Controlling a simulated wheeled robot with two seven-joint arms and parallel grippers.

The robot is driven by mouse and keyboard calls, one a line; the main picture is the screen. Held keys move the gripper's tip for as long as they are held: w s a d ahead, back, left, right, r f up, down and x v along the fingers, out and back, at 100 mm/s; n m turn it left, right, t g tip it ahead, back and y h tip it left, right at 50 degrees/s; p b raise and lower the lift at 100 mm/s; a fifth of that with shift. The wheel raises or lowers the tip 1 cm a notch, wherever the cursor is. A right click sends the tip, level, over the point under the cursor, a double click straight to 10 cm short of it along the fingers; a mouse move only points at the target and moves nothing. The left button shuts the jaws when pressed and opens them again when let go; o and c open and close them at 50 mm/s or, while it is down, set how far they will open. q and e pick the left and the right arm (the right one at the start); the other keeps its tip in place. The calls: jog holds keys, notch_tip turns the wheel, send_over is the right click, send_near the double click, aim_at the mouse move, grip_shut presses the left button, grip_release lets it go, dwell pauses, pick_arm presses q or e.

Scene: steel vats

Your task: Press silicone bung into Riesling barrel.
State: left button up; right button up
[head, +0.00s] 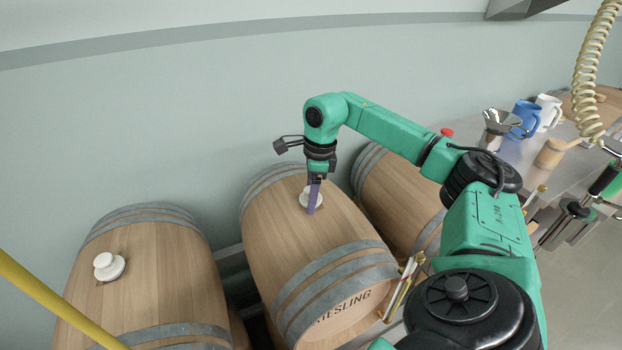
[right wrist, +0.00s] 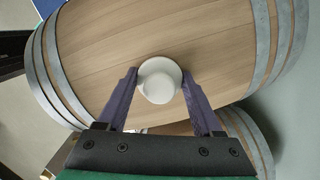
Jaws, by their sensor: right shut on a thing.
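The Riesling barrel (head: 345,240) lies on its side in the middle of the head view, with its name on the near head. A white silicone bung (head: 306,200) is at the top of its side. In the right wrist view the bung (right wrist: 159,80) shows as a round white cap against the barrel's staves (right wrist: 120,50). My right gripper (head: 313,205) points down over the barrel, its purple fingers on either side of the bung and shut on it. How deep the bung sits in the hole is hidden. My left gripper is not in view.
Another barrel (head: 150,280) with a white bung (head: 108,266) lies at the left. A third barrel (head: 395,190) is behind my right arm. A steel table (head: 535,150) at the right holds a blue jug (head: 526,115) and a white jug (head: 548,110). A coiled hose (head: 590,70) hangs above.

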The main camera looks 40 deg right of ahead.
jog(key=shift+s+f, duration=0.1)
jog(key=shift+f, duration=0.2)
jog(key=o, duration=1.3)
jog(key=shift+o, duration=0.4)
jog(key=shift+f, duration=0.15)
jog(key=shift+a, duration=0.1)
jog(key=shift+r, duration=0.35)
jog(key=r, duration=0.7)
jog(key=d+r, duration=0.1)
jog(key=r, duration=0.3)
jog(key=shift+s, duration=0.3)
jog(key=r, duration=0.1)
jog(key=r+p, duration=0.2)
jog(key=shift+s+d+r, duration=0.25)
jog(key=shift+d+r, duration=0.05)
jog(key=shift+d, duration=0.05)
